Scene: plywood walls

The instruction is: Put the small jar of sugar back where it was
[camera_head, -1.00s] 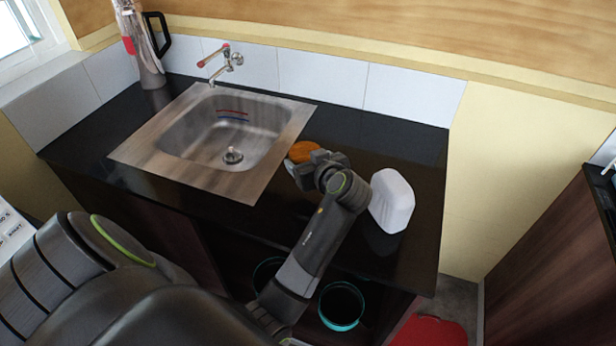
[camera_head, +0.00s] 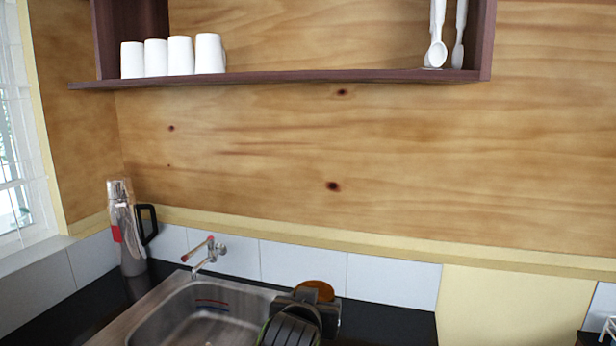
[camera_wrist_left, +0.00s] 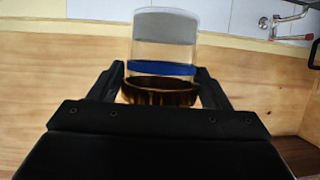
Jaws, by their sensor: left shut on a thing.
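The small jar (camera_wrist_left: 163,55) is clear, with a brown lid, a blue band and pale grey contents; in the left wrist view it appears lid-down. My left gripper (camera_wrist_left: 160,74) is shut on it, with a finger on each side near the lid. In the head view the jar's orange-brown lid (camera_head: 318,290) shows just beyond my left gripper (camera_head: 305,308), above the counter at the right side of the sink. The jar's body is hidden there by the gripper. My right gripper is not in view.
A wall shelf (camera_head: 290,77) holds several white cups (camera_head: 182,56) at left and white spoons (camera_head: 437,50) at right, with a bare stretch between. Below are the sink (camera_head: 200,315), the tap (camera_head: 205,254) and a steel flask (camera_head: 127,230) with a black handle.

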